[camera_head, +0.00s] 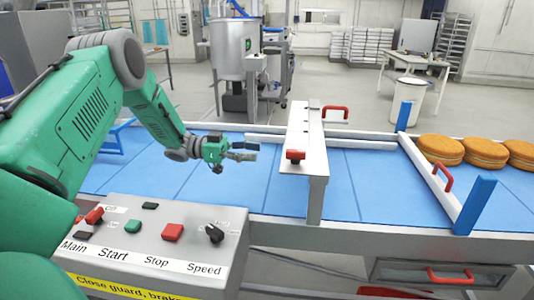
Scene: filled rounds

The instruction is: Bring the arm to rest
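My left arm is green and comes in from the left, reaching across above the blue conveyor belt (350,181). Its gripper (246,151) hangs over the belt, left of the white crossbar, with its two dark fingers pointing right. The fingers look apart, with a gap between them, and nothing shows between them. My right arm and gripper are not in view.
A control panel (205,263) with Main, Start, Stop and Speed controls stands in front. A white crossbar guard (309,145) with red handles spans the belt. Filled rounds (487,153) lie at the right, beyond a rail (430,180) with blue posts.

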